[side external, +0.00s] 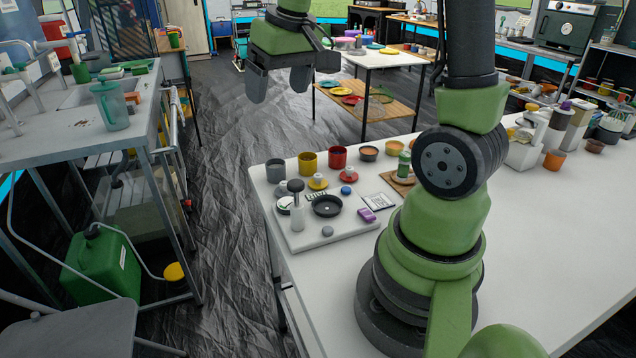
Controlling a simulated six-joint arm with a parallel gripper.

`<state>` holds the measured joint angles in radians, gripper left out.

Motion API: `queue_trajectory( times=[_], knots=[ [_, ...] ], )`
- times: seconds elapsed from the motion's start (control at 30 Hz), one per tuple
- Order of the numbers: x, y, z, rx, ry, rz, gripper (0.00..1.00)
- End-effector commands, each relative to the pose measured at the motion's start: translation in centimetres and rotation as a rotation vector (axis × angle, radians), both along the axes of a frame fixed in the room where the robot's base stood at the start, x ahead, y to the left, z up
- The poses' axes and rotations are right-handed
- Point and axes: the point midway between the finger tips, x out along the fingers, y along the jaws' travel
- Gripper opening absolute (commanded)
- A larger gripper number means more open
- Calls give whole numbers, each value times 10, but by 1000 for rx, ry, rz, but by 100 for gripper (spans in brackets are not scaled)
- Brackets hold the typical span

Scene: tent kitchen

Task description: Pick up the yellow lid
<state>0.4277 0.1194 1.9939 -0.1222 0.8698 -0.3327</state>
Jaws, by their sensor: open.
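A small yellow lid (318,183) with a raised knob lies on the white board (344,232) on the near table. It sits just in front of the yellow mug (307,164) and left of a red lid (348,177). My gripper (278,92) is open and empty. In the picture it is above and a little left of the lid, well apart from it. The lid is small here, but nothing covers it.
Close by are a red mug (337,157), a grey mug (276,171), a dark round dish (327,206), a clear bottle (297,213) and a purple block (366,215). Several condiment containers stand at the far right. The table's right part (560,235) is clear.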

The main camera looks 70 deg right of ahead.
Motion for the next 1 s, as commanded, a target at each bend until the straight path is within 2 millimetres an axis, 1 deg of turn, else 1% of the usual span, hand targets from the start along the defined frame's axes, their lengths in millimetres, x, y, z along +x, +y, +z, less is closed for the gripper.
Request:
queue_trajectory(
  times=[0.03,0.1,0.17,0.2,0.3,0.4,0.5,0.6,0.8,1.0],
  knots=[
    [6,-21,-18,2,48,-13,80],
    [11,-48,-41,1,100,-16,80],
    [12,-71,-63,5,144,-17,80],
    [11,-84,-77,11,170,-17,80],
    [5,-112,-110,24,224,-13,80],
    [-2,-130,-135,39,260,-10,80],
    [-8,-140,-150,47,282,-5,80],
    [-10,-143,-162,53,291,-1,80],
    [-10,-142,-192,54,292,1,80],
    [-10,-141,-208,53,290,-2,80]
  ],
)
